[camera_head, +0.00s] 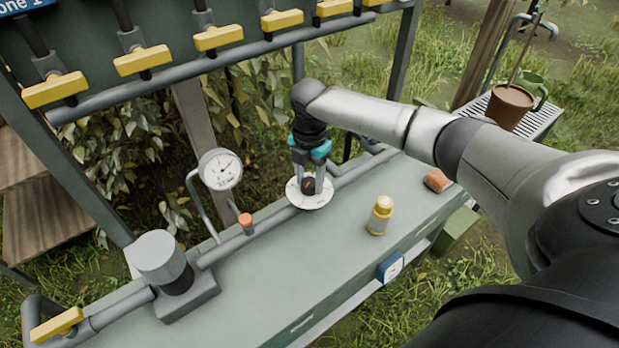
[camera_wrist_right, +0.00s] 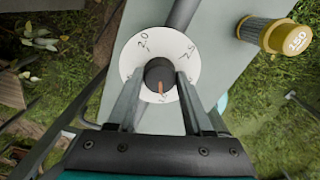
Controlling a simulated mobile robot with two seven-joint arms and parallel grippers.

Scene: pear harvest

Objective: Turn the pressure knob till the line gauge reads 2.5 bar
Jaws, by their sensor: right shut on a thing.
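The pressure knob (camera_wrist_right: 159,73) is dark and round with an orange pointer mark, on a white dial plate with numbers. The dial plate (camera_head: 308,203) also shows in the head view, on the pipe over the green bench. My right gripper (camera_head: 309,184) comes down from above, its two fingers shut on the knob; the fingers also show in the right wrist view (camera_wrist_right: 160,88). The line gauge (camera_head: 220,170) is a round white dial on a bent pipe, left of the knob. Its needle shows but its reading is too small to tell. My left gripper is not in view.
An orange-capped fitting (camera_head: 246,221) and a grey cylinder (camera_head: 163,262) sit along the pipe. Several yellow valve handles (camera_head: 218,38) line the upper rail.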

